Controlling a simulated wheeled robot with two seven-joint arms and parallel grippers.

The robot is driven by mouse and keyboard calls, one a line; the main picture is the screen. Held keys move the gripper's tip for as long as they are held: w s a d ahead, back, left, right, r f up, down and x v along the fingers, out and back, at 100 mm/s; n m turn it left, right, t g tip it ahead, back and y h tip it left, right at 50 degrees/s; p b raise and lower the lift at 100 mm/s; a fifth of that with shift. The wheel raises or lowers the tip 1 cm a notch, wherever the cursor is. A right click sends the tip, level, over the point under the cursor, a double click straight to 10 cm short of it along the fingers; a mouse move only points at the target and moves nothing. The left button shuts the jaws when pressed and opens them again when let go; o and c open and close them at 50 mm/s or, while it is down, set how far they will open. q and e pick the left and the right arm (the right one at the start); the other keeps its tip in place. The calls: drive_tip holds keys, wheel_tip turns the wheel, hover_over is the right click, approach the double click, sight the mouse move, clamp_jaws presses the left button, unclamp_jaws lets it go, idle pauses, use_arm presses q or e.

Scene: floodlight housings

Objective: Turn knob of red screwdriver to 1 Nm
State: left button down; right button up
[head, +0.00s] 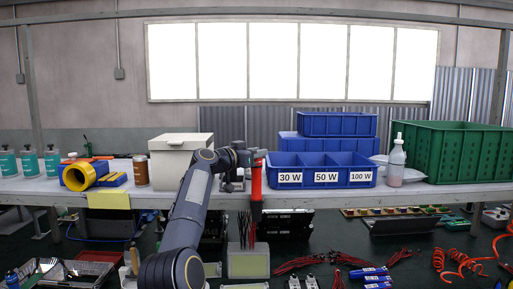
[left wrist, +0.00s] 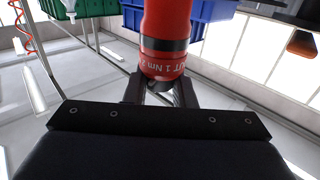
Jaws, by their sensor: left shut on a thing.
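The red screwdriver (head: 256,182) hangs upright in front of the shelf edge in the head view. My left gripper (head: 252,157) is shut on it near its upper end. In the left wrist view the red body (left wrist: 165,25) with a black band rises from between the fingers of my left gripper (left wrist: 160,90). White print on the red ring below the band (left wrist: 163,66) reads about "1 Nm", with part of other marks on both sides. Whether a pointer lines up with it, I cannot tell. My right gripper is not in view.
Behind the screwdriver, a blue bin (head: 322,181) labelled 30 W, 50 W and 100 W stands on the shelf. A white box (head: 178,165) is to the left, a green crate (head: 462,155) to the right. Below are red wires (head: 297,264) and blue cylinders (head: 370,272) on the dark worktop.

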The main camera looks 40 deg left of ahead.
use_arm(q)
drive_tip(key=shift+m+h+p, duration=0.6)
drive_tip(key=shift+h+p, duration=0.1)
drive_tip(key=shift+h, duration=0.2)
drive_tip(key=shift+f+h, duration=0.15)
drive_tip(key=shift+h, duration=0.15)
drive_tip(key=c, duration=1.2)
unclamp_jaws()
drive_tip(key=shift+c, duration=0.2)
drive_tip(key=b+v, duration=0.5)
drive_tip(key=v, duration=0.2)
drive_tip(key=shift+s, duration=0.4)
